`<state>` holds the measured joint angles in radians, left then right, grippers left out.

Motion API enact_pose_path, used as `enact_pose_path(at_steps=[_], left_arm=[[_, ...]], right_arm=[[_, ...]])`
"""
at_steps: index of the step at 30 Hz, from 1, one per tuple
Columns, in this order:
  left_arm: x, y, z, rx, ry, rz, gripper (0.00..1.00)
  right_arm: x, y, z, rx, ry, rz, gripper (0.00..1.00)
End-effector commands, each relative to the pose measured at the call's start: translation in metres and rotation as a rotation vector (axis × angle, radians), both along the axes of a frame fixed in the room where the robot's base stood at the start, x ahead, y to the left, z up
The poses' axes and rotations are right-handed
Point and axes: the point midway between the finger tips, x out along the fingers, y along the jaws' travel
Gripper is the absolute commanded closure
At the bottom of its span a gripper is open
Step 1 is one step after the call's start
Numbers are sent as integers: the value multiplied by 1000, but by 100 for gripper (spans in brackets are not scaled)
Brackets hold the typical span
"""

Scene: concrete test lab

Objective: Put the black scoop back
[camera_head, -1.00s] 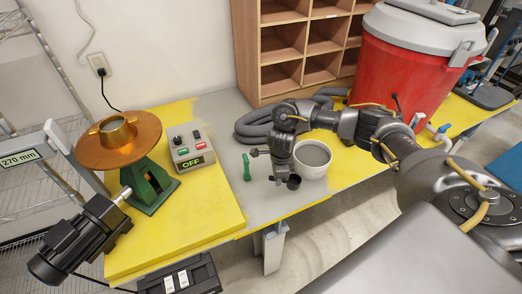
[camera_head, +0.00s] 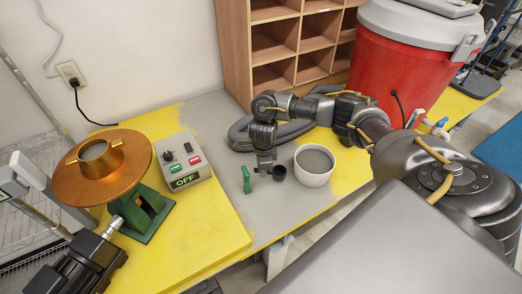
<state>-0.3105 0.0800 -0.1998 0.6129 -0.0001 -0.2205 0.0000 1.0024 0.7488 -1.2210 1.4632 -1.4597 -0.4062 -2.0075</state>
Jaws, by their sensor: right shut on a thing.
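The black scoop (camera_head: 279,173) is in my right gripper (camera_head: 264,171), which is shut on it. Its dark round cup shows just right of the fingers, low over the grey part of the table (camera_head: 262,217). I cannot tell whether the scoop touches the table. A white bowl (camera_head: 313,178) filled with grey material stands to the right of the scoop, apart from it. A small green-handled tool (camera_head: 246,180) is just left of my right gripper.
A control box (camera_head: 185,165) reading OFF and a copper-coloured dish on a green stand (camera_head: 146,221) are on the left. A grey hose (camera_head: 239,134) lies behind my gripper. A wooden shelf (camera_head: 232,50) and red drum (camera_head: 385,75) stand behind.

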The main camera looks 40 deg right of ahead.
Motion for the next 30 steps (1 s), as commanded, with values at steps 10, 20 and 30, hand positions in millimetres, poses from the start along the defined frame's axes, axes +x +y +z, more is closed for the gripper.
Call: enact_pose_path(at_steps=[10,20,30], left_arm=[[19,-1,-29,-3,-26,0,0],[15,-1,-38,-3,-21,0,0],[13,-1,-38,-2,-18,0,0]], right_arm=[[1,2,-40,1,2,4,100],[2,3,-51,0,1,5,100],[1,3,-51,0,1,5,100]])
